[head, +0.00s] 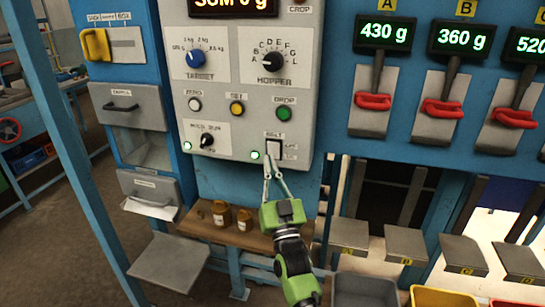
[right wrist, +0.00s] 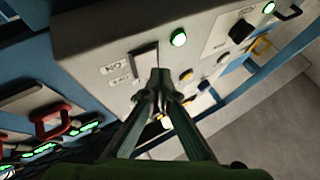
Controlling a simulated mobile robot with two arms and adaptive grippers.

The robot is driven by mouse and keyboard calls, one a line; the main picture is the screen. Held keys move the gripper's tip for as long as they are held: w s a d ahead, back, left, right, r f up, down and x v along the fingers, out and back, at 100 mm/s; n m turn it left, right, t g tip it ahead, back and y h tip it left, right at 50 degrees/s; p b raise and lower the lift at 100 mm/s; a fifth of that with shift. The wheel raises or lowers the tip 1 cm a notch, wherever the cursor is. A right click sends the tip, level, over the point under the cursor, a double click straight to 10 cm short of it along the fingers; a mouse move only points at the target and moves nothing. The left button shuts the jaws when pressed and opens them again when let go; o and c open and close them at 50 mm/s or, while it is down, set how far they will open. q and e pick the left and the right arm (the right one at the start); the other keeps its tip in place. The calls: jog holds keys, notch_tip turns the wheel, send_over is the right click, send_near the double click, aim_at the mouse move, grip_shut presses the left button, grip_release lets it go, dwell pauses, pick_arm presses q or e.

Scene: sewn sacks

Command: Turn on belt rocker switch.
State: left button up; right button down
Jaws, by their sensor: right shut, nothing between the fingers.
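The belt rocker switch (head: 274,149) is a dark rocker under a BELT label at the lower right of the grey control panel (head: 213,92). In the right wrist view the switch (right wrist: 144,62) shows beside ON and OFF lettering. A lamp (head: 255,155) beside it glows green, also in the right wrist view (right wrist: 179,38). My right gripper (head: 268,168) is shut and empty, its fingertips at the switch's lower end. In the right wrist view the fingertips (right wrist: 160,78) cover part of the switch. I cannot tell whether they touch it. My left gripper is not in view.
The panel also carries a target knob (head: 196,58), a hopper knob (head: 273,61) and several push buttons. Red-handled levers (head: 373,101) hang at the right. Small jars (head: 221,212) stand on a wooden shelf (head: 262,241) below. A yellow handle (head: 95,45) is at left.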

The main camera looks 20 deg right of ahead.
jog(key=s+a, duration=0.1)
jog(key=s+p, duration=0.1)
jog(key=s+a+p, duration=0.1)
jog(key=s, duration=0.1)
jog(key=shift+a+r, duration=0.35)
jog(key=shift+f, duration=0.1)
